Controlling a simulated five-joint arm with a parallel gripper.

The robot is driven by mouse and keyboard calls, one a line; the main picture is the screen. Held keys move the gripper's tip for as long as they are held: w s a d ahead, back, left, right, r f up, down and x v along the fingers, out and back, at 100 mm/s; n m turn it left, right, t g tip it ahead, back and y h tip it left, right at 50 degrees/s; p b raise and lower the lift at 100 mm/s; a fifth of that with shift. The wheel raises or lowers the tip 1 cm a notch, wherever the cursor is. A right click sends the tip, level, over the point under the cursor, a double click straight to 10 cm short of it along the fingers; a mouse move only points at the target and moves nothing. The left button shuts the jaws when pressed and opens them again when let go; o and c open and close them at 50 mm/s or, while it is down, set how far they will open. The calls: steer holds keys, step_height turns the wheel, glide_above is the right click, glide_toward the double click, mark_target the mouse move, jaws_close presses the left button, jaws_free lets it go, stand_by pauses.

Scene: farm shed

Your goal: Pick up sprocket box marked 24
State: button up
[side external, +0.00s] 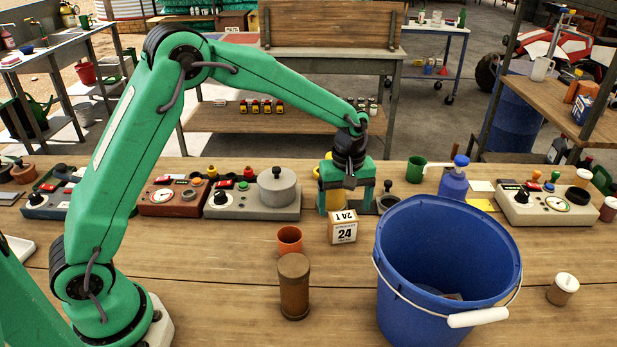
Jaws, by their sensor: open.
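The sprocket box (343,233) is a small white and tan carton with "24" on its front and "24 T" on its top. It stands upright on the wooden bench, just left of the blue bucket. My green gripper (346,203) points down just above and behind the box in the picture. Its two fingers are apart, with no object visibly held. I cannot tell whether the fingers touch the box.
A large blue bucket (450,260) stands close on the right. An orange cup (289,240) and a brown cylinder (294,287) stand at the left front. Control boxes (252,205) line the back left. A blue bottle (454,183) stands behind the bucket.

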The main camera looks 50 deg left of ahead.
mark_target(343, 227)
steer(key=shift+f, duration=4)
steer(key=c, duration=1.1)
